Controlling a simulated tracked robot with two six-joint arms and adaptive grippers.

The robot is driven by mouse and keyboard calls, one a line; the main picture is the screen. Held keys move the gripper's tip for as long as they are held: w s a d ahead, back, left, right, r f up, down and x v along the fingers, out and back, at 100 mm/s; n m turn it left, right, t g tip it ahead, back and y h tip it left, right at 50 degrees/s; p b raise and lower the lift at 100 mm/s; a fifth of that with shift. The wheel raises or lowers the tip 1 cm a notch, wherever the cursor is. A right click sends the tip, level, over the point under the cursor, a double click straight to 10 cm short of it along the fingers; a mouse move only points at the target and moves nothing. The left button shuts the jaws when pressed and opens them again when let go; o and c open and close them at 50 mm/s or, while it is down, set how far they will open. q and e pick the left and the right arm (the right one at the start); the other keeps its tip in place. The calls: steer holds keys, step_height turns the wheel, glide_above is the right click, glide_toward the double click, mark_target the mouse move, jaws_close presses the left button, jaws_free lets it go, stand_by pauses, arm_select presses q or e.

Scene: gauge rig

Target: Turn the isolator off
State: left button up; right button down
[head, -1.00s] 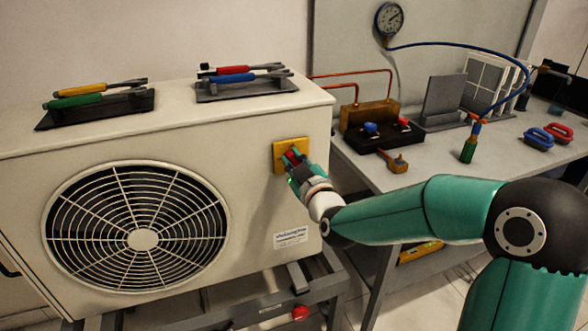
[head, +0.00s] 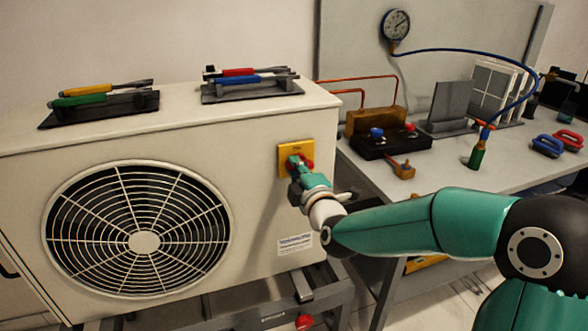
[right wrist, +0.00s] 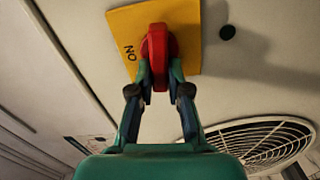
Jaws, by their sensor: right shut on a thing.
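The isolator is a yellow plate (head: 284,164) with a red handle (head: 307,162), on the right part of the beige fan unit's front. In the right wrist view, the yellow plate (right wrist: 188,22) bears the word ON left of the red handle (right wrist: 159,45). My right gripper (head: 299,164) is at the handle. In the right wrist view, its fingertips (right wrist: 160,76) are shut on the handle's near end, one on each side. The gripper hides part of the handle in the head view. My left gripper is in neither view.
The beige fan unit (head: 262,215) carries tool racks (head: 100,113) on top. A grey bench (head: 440,172) stands at the right with a manifold block (head: 372,122), a gauge (head: 395,24) and a blue hose (head: 470,53). A red knob (head: 304,321) sits low under the unit.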

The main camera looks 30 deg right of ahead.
steer(key=shift+a+f+n, duration=0.1)
steer(key=shift+a+n, duration=0.05)
steer(key=shift+n, duration=0.75)
steer(key=c, duration=1.1)
jaws_free()
steer(key=shift+w+f, duration=0.15)
steer(key=v, duration=1.2)
